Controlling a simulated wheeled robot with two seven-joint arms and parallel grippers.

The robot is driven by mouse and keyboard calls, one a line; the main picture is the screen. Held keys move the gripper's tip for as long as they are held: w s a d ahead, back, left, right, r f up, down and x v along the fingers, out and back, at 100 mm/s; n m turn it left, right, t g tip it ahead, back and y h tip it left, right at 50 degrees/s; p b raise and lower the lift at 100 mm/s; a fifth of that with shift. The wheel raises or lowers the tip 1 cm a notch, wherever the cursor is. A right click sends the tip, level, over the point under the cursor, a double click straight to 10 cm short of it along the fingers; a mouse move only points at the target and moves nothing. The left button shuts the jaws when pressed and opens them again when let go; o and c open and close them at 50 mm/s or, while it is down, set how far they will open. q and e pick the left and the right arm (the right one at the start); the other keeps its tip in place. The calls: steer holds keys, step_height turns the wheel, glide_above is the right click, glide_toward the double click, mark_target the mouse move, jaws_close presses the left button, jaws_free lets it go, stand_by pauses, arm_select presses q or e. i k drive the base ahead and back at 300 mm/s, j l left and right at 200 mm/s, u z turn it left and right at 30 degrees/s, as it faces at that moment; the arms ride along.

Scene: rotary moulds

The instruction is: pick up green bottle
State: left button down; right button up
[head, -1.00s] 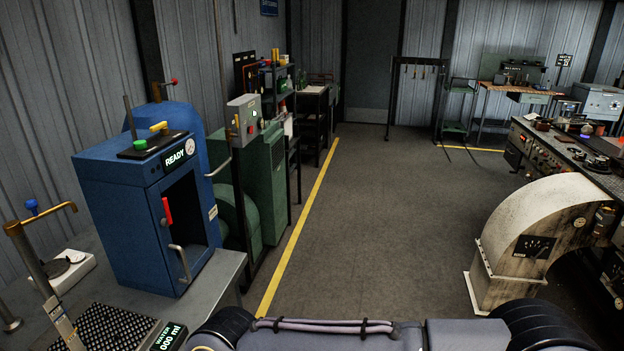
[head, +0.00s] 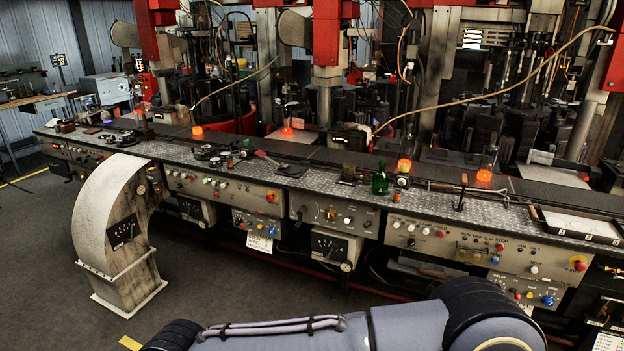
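A green bottle (head: 380,180) stands upright on the long metal-topped machine bench (head: 340,188), near its front edge and right of the middle of the head view. It is small in view, and nothing hides it. Neither of my grippers shows in the head view, so I cannot see their state. Only parts of my own body show along the bottom edge.
Glowing orange pieces (head: 404,165) stand along the bench behind the bottle. A dark-handled tool (head: 270,158) lies to its left. A curved grey duct (head: 115,225) stands on the floor in front of the bench at left. Floor (head: 230,270) is clear before the bench.

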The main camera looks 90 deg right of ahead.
mark_target(380, 182)
steer(key=z, duration=3.35)
steer(key=i+j, duration=0.2)
steer(key=i, duration=0.6)
steer(key=i+j+u, duration=0.1)
steer(key=i, duration=0.75)
steer(key=i+j, duration=0.25)
steer(key=i, duration=0.55)
steer(key=i+j, duration=0.15)
steer(key=i, duration=0.7)
steer(key=j+u, duration=0.05)
